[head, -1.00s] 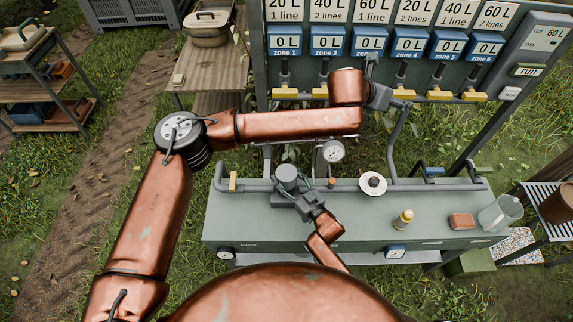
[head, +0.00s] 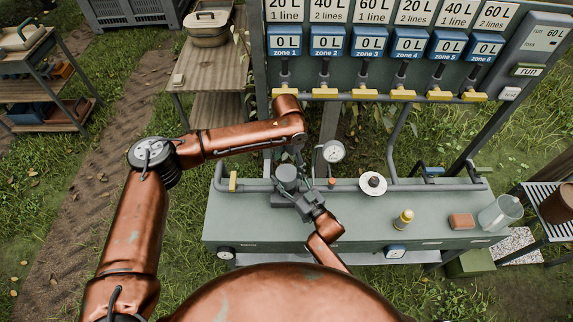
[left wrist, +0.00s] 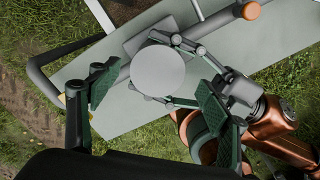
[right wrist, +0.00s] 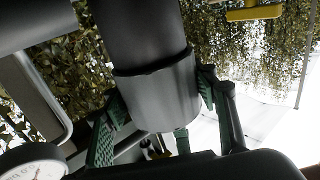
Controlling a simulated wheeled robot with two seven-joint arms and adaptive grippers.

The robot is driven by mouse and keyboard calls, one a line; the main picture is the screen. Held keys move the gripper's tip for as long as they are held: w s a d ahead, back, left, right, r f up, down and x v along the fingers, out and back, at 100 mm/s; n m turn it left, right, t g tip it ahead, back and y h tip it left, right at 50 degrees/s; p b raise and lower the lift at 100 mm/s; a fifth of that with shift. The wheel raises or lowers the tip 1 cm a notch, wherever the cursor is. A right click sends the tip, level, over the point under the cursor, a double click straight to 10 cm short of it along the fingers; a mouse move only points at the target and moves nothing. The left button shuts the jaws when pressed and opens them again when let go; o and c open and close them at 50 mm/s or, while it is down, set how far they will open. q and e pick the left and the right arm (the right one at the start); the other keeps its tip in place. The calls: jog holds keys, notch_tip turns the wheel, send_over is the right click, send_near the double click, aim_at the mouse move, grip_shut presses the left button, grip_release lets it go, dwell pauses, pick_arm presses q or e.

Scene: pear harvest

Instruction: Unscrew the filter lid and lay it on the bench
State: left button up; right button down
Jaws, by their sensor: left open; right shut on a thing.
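The grey round filter lid (head: 286,171) is on top of the upright filter on the bench (head: 370,215). In the left wrist view the lid (left wrist: 158,72) is a plain disc seen from above. My left gripper (left wrist: 160,86) is open, with its fingers apart on either side of the lid in that view; its gap to the lid is unclear. My right gripper (head: 287,194) is shut on the filter from the front. In the right wrist view its green pads flank a pale grey cylindrical part (right wrist: 160,97) next to a darker cylinder (right wrist: 138,35).

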aim_at(286, 173)
pick_arm(q)
jog(key=shift+s+a+f, duration=0.15)
jog(key=shift+a+f, duration=0.1)
jog(key=shift+f, duration=3.9)
jog(key=shift+c, duration=0.4)
jog(key=c, duration=1.1)
jog(key=shift+n, duration=1.7)
jog(key=shift+c, duration=0.2)
jog(key=o, duration=1.3)
